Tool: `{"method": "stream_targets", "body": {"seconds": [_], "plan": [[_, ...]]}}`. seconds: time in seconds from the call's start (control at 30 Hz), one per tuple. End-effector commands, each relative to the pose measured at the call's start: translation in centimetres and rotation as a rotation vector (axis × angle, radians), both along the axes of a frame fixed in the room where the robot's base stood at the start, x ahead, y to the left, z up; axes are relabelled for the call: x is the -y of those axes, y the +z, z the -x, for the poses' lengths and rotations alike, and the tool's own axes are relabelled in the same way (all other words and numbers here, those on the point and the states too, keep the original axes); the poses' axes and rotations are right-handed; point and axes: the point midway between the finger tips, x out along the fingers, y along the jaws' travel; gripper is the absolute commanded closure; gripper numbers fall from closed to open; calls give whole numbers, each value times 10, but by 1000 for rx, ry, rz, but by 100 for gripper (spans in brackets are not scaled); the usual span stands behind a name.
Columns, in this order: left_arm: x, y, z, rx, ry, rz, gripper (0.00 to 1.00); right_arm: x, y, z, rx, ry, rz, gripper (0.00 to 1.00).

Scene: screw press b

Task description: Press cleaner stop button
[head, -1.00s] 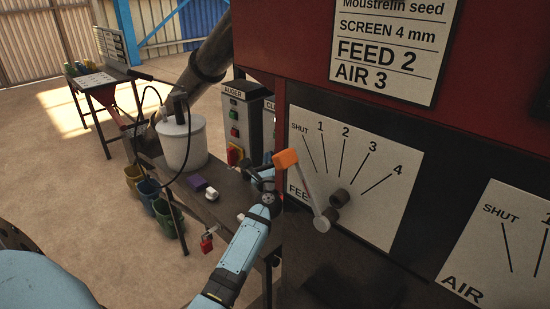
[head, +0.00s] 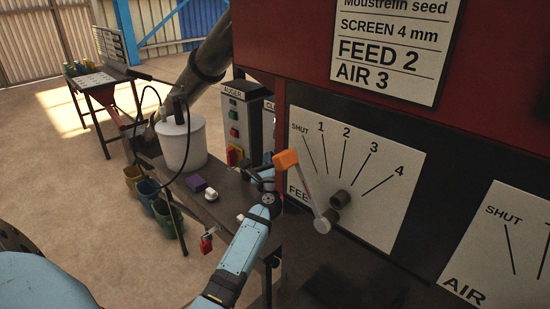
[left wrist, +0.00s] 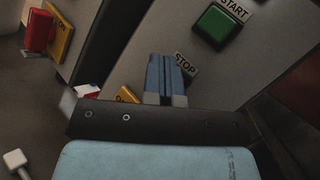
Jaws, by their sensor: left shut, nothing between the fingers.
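The cleaner control box (head: 268,118) stands right of the auger box, mostly hidden by the red machine; only "CL" of its label shows in the head view. In the left wrist view its green START button (left wrist: 219,27) is at the top and the STOP label (left wrist: 186,64) is near the middle. The stop button itself is not visible; my fingers cover the area beside the label. My left gripper (left wrist: 166,78) is shut and empty, its blue fingers pointing at the panel by STOP. I cannot tell whether they touch. My right gripper is not in view.
The orange-handled feed lever (head: 286,160) stands close beside my left wrist. A yellow-backed red switch (left wrist: 45,32) is at the left wrist view's upper left.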

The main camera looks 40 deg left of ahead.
Motion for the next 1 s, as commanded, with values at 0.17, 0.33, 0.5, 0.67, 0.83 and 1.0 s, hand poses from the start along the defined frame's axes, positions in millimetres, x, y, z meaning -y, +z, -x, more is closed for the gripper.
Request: {"method": "stream_targets", "body": {"seconds": [0.17, 0.33, 0.5, 0.67, 0.83, 1.0], "plan": [[8, -3, 9, -4, -11, 5, 100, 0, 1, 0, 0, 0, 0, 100], [8, -3, 11, -3, -10, 3, 100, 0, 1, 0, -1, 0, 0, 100], [6, -3, 12, -3, -8, 2, 100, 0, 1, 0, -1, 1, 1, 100], [5, -3, 21, -5, -6, 3, 100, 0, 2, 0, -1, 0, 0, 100], [2, -3, 39, -5, -3, 1, 100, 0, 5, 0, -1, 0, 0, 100], [1, -3, 55, -5, -4, 1, 100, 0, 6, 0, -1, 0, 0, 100]]}}
